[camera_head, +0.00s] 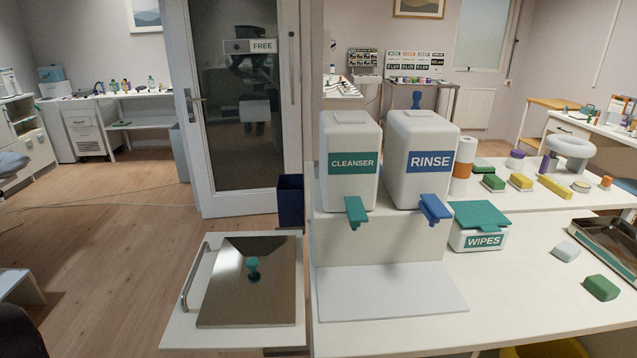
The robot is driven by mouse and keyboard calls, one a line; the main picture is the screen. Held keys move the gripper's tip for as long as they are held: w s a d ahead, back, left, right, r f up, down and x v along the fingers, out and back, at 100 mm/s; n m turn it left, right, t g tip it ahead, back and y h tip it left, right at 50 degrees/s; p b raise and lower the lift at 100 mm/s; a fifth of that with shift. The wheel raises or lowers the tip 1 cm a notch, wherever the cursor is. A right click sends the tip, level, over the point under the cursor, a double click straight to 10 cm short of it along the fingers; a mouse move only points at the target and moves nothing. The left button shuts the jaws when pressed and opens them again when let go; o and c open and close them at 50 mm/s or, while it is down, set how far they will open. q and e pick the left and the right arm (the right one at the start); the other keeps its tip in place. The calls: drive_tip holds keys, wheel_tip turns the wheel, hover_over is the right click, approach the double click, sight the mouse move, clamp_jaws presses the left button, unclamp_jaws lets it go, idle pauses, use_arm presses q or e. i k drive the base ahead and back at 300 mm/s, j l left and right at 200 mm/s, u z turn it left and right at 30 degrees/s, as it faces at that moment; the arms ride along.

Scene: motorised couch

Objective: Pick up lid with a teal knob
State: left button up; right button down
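The lid (222,298) is a square, shiny brown-grey metal plate with a small teal knob (253,266) at its middle. It lies flat on a white surface (185,330) at the lower left, beside the main counter. A pale curved handle (192,277) runs along the left side of that white surface. What is under the lid is hidden. Neither of my grippers shows in the head view.
White cleanser (348,135) and rinse (420,130) dispensers stand on a raised block right of the lid. A wipes box (480,240), a green block (601,288) and a metal tray (608,250) sit on the counter. A dark blue bin (290,200) stands behind the lid.

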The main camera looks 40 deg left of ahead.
sight(252, 283)
drive_tip(key=j+z, duration=0.2)
drive_tip(key=j, duration=1.45)
drive_tip(key=k+j+z, duration=0.1)
drive_tip(key=j+z, duration=0.25)
drive_tip(key=j, duration=0.45)
